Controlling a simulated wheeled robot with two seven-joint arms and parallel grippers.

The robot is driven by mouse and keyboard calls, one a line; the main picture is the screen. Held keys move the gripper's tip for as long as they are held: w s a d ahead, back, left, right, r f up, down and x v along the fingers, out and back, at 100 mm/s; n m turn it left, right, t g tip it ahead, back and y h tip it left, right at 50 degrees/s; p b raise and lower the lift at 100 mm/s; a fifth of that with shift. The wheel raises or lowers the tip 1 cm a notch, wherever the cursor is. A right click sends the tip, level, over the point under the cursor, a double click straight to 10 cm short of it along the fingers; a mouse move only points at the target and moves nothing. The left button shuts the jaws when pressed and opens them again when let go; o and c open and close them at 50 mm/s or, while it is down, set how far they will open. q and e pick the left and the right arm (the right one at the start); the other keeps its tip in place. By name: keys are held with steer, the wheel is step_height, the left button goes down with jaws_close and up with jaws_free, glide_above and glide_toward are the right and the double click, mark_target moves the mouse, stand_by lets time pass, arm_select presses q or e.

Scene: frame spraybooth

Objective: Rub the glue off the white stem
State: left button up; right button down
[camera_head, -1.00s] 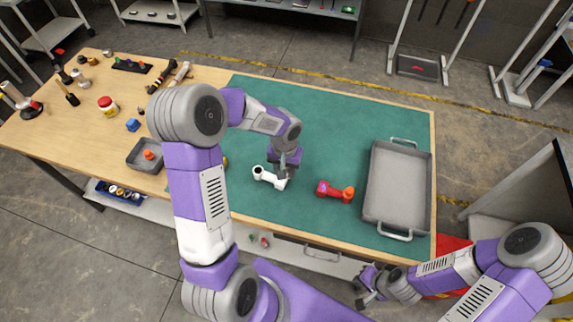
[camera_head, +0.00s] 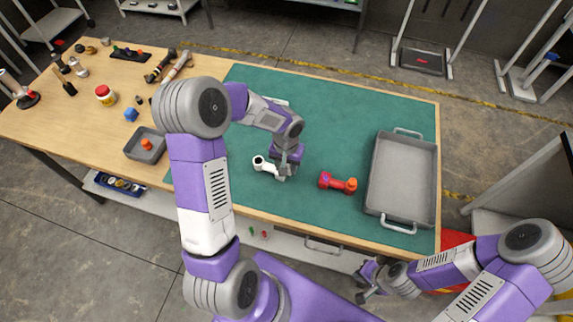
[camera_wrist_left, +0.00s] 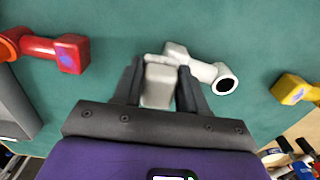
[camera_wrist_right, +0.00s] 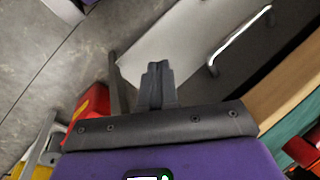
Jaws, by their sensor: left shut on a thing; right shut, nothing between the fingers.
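The white stem (camera_head: 260,162) lies on the green mat left of the red stem. In the left wrist view the white stem (camera_wrist_left: 205,71) shows its dark round opening at the right. My left gripper (camera_head: 281,174) is over its other end and hides part of it. In the left wrist view my left gripper (camera_wrist_left: 159,84) is shut on a pale grey block (camera_wrist_left: 158,86), against or just above the stem; I cannot tell which. I see no glue on the stem's visible part. My right gripper (camera_head: 362,297) is shut and empty off the table's front edge; its fingers show in the right wrist view (camera_wrist_right: 158,84).
The red stem (camera_head: 330,181) with an orange end lies right of the white one. A yellow stem (camera_wrist_left: 292,90) lies on the other side. A large grey tray (camera_head: 403,180) is at the mat's right. A small grey tray (camera_head: 134,152) is at left. The mat's back is largely clear.

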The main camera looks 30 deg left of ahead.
arm_select(q)
steer(key=shift+f+b, duration=1)
steer(key=shift+f, duration=0.05)
steer(key=shift+s+a+r+p, duration=0.1)
steer(key=shift+a+p, duration=0.15)
steer(key=shift+a, duration=0.7)
steer(key=shift+s+a+r+p, duration=0.1)
steer(key=shift+a+p, duration=0.15)
steer(key=shift+a, duration=0.8)
steer(key=shift+f+b, duration=0.25)
steer(key=shift+b, duration=0.05)
steer(key=shift+d+f+b, duration=0.2)
steer(key=shift+d+b, duration=0.55)
steer(key=shift+d, duration=1.35)
